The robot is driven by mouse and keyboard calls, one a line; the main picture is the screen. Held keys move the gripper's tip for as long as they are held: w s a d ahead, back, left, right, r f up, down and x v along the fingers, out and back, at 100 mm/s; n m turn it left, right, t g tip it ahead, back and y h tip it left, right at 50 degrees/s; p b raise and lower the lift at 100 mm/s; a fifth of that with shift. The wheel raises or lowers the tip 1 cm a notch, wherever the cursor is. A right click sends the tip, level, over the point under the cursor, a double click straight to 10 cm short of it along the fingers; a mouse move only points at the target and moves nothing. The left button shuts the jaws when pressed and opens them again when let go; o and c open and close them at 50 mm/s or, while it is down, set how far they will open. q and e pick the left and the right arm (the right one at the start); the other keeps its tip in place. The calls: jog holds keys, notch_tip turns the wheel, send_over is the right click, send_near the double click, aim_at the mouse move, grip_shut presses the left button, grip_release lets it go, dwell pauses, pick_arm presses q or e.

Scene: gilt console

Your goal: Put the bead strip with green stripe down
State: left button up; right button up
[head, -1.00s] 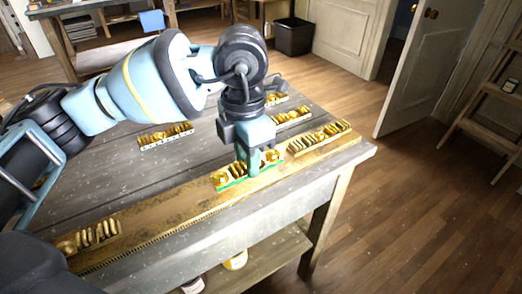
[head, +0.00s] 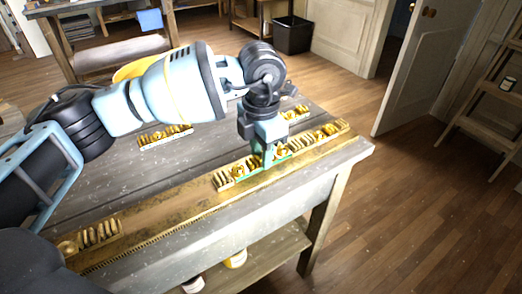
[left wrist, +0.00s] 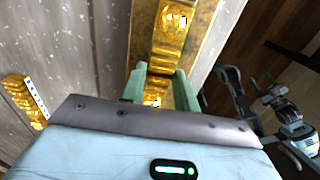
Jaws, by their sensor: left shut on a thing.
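My left gripper (head: 266,158) is shut on the bead strip with green stripe (head: 281,155), over the brown board along the table's front edge. The strip's gold beads show between the green fingers in the left wrist view (left wrist: 152,100). The green edge faces the front; the fingers hide part of the strip. I cannot tell whether it touches the board (head: 165,219).
Another bead strip (head: 165,137) lies farther back on the grey table (head: 195,168). One more strip (head: 296,112) is behind the gripper. Gold beads (head: 98,232) sit at the board's left end. The table's right end drops to open floor.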

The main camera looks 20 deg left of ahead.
pick_arm(q)
jog(key=shift+f, duration=0.3)
jog(key=o, duration=1)
notch_tip(320, 180, up, 12)
jog(key=shift+r, duration=0.2)
